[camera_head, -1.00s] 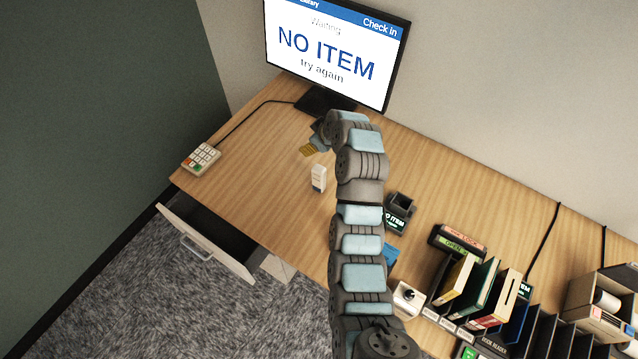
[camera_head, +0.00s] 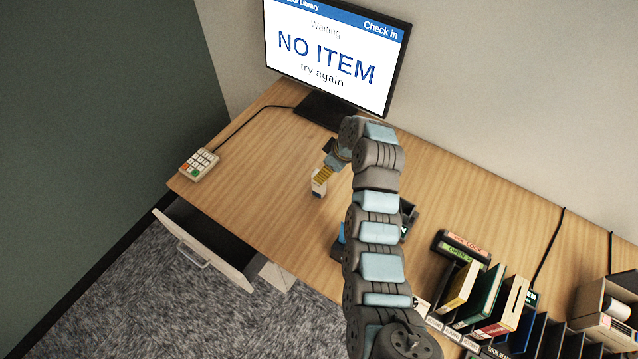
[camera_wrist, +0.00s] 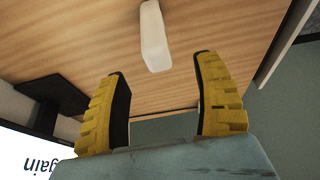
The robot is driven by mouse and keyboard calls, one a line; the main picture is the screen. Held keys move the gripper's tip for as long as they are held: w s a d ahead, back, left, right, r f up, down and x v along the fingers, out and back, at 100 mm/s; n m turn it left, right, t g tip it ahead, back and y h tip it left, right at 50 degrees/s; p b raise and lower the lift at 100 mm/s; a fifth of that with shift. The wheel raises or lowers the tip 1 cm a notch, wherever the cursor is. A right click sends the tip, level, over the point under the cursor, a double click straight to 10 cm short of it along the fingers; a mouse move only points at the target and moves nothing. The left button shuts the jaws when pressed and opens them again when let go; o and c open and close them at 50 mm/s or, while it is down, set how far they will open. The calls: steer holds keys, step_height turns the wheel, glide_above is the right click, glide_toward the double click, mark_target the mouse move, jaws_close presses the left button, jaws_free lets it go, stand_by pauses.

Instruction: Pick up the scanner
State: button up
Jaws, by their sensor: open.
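A small white upright block-like device (camera_head: 318,187), which I take to be the scanner, stands on the wooden desk (camera_head: 255,165). It also shows in the wrist view (camera_wrist: 154,36), at the top centre, just beyond the fingertips. My gripper (camera_head: 323,173) has yellow ridged fingers and overlaps the device's top in the head view. In the wrist view my gripper (camera_wrist: 160,66) is spread open with nothing between its fingers. The device lines up with the gap. I cannot tell whether a finger touches it.
A monitor (camera_head: 333,50) reading "NO ITEM" stands at the back. A keypad (camera_head: 199,164) is at the left, above an open drawer (camera_head: 204,250). Books (camera_head: 480,290) in a rack crowd the right. The desk left of the device is clear.

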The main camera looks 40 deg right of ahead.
mark_target(318, 191)
steer(key=x, duration=0.4)
steer(key=shift+w+f, duration=0.25)
steer(key=shift+f, duration=0.15)
steer(key=shift+f, duration=0.1)
steer(key=shift+w+x, duration=0.2)
steer(key=shift+x, duration=1.7)
steer(key=shift+w+f, duration=0.15)
steer(key=shift+f, duration=0.35)
jaws_close()
